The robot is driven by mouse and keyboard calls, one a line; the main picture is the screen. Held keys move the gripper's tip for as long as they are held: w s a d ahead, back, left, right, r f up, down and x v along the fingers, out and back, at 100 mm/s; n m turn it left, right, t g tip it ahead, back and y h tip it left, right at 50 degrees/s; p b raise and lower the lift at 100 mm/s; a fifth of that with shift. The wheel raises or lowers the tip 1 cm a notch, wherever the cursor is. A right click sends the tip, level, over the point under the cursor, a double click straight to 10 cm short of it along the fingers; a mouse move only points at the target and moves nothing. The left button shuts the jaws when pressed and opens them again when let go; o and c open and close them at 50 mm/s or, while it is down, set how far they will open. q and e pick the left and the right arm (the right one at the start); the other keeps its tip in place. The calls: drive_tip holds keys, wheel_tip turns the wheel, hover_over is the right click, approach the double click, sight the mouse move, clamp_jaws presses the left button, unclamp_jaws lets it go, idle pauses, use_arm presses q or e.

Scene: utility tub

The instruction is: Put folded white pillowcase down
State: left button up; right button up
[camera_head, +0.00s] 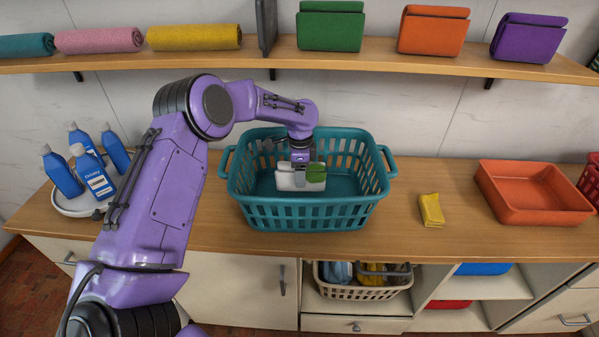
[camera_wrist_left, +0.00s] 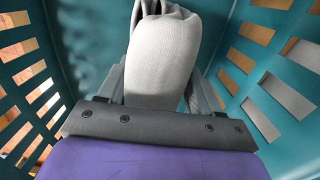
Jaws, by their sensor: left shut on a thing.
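The folded white pillowcase (camera_head: 286,181) is inside the teal laundry basket (camera_head: 305,217) in the head view. My left gripper (camera_head: 301,168) reaches down into the basket and is shut on it. In the left wrist view the pillowcase (camera_wrist_left: 165,62) stands out between the two fingers, with the basket's slotted walls (camera_wrist_left: 225,75) on both sides. I cannot tell whether its underside touches the basket floor. A small green patch (camera_head: 316,173) shows right beside the gripper; I cannot tell what it is. My right gripper is not in view.
Blue bottles (camera_head: 97,181) stand on a white tray at the left. A yellow folded cloth (camera_head: 431,210) and an orange tub (camera_head: 532,205) lie to the right on the wooden counter (camera_head: 424,177). A shelf (camera_head: 200,53) with rolled and folded towels runs above.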

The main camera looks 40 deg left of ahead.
use_arm(q)
drive_tip(key=shift+w+a+f+p, duration=0.1)
drive_tip(key=shift+f+p, duration=0.2)
drive_tip(key=shift+f, duration=0.35)
drive_tip(key=o, duration=1.5)
drive_tip(key=shift+f, duration=0.1)
drive_tip(key=shift+o, duration=0.2)
wheel_tip(320, 180, up, 8)
drive_tip(key=shift+f+b, duration=0.1)
drive_tip(key=shift+b, duration=0.65)
